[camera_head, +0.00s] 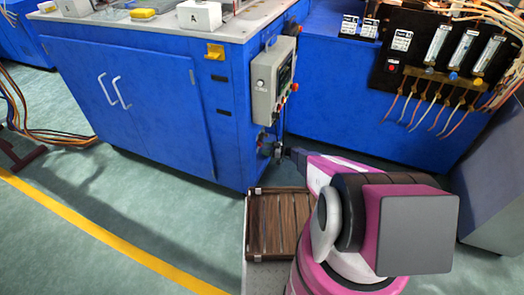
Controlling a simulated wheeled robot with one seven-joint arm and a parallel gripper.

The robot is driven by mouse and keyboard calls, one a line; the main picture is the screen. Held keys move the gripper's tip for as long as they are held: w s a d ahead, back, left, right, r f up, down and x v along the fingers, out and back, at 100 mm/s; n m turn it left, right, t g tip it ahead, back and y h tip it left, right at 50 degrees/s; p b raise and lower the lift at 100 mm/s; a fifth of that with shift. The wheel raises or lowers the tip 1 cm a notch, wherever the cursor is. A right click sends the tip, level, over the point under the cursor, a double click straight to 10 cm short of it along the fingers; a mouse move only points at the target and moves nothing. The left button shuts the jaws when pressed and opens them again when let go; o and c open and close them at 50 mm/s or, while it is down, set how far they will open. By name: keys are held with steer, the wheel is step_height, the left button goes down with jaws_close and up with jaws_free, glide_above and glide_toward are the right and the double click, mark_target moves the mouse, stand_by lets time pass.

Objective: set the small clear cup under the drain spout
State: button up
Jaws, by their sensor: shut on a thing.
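My gripper (280,152) reaches in from the right, low beside the right corner of the blue cabinet. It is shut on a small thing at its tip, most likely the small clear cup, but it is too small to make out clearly. The drain spout seems to be among the small dark fittings (262,138) low on the cabinet's side, just left of and above my gripper. I cannot tell whether the held thing is right under the spout or touches anything.
A grey control box (273,82) juts from the blue cabinet (140,115) above my gripper. A brown slatted crate (277,225) stands below my arm. A panel with gauges and hoses (440,65) is at the upper right. Green floor (110,190) is free at the left.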

steer(key=x, duration=0.3)
steer(key=shift+w+f, duration=0.1)
steer(key=shift+f, duration=0.65)
steer(key=shift+f, duration=0.15)
steer(key=o, duration=0.9)
